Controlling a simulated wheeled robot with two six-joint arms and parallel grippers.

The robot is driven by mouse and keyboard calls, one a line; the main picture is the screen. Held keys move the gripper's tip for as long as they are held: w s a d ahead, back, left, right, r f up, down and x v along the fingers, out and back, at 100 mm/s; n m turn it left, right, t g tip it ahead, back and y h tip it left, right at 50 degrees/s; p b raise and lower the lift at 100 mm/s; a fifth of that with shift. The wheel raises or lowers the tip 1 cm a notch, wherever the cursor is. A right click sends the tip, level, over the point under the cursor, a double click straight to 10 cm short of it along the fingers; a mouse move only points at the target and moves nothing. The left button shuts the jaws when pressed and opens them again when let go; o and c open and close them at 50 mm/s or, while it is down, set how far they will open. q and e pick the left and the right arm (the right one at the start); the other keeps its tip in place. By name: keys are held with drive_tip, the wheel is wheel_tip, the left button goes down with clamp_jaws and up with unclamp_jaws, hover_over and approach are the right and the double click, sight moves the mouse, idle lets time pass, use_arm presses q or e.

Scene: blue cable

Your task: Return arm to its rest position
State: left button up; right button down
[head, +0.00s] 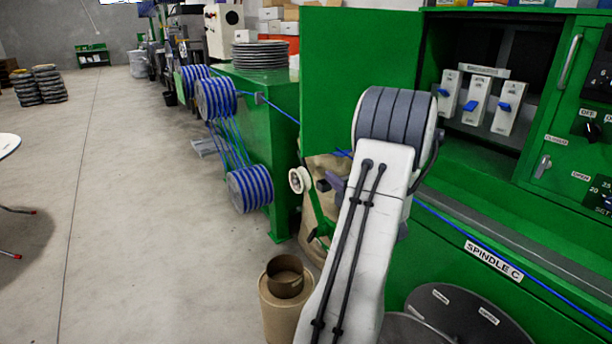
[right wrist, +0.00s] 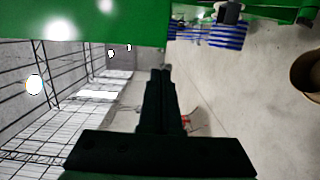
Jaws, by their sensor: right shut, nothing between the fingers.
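My right arm (head: 362,220) rises through the middle of the head view, with its grey-ringed joint in front of the green machine. My right gripper (right wrist: 161,72) shows as dark fingers in the right wrist view, shut and empty, with floor beyond them. In the head view it is mostly hidden by the arm. A blue cable (head: 455,220) runs along the machine front past the SPINDLE C label. My left gripper is in neither view.
The green machine (head: 440,175) has an open cabinet with several breakers (head: 477,101). Blue-wound spools (head: 250,188) stand to the left. A brown cylindrical container (head: 284,305) stands on the floor beside my arm. The grey floor (head: 130,220) on the left is mostly clear.

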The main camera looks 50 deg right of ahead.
drive_tip(key=w+a+m+g+y, duration=0.2)
drive_tip(key=w+a+y, duration=0.2)
drive_tip(key=w+a, duration=0.95)
drive_tip(key=w+a+f+m+g+y+p, duration=0.1)
drive_tip(key=a+g+y, duration=0.1)
drive_tip(key=a, duration=0.9)
drive_tip(key=w+a+f+m+g+y+p, duration=0.1)
drive_tip(key=a+g, duration=0.2)
drive_tip(key=a, duration=0.8)
drive_tip(key=s+a+f+g+y, duration=0.1)
drive_tip(key=s+a+g, duration=0.1)
drive_tip(key=s+a, duration=0.4)
drive_tip(key=s+a+g+y, duration=0.1)
drive_tip(key=s+a, duration=0.3)
drive_tip(key=a, duration=0.4)
drive_tip(key=s+a+g, duration=0.3)
drive_tip(key=s+a, duration=0.1)
drive_tip(key=s, duration=0.5)
drive_tip(key=s+a+m+g+p, duration=0.1)
drive_tip(key=s+a, duration=0.3)
drive_tip(key=s, duration=0.5)
drive_tip(key=shift+s+a+r+g, duration=0.15)
drive_tip(key=shift+s+a+g, duration=0.1)
drive_tip(key=shift+g, duration=0.65)
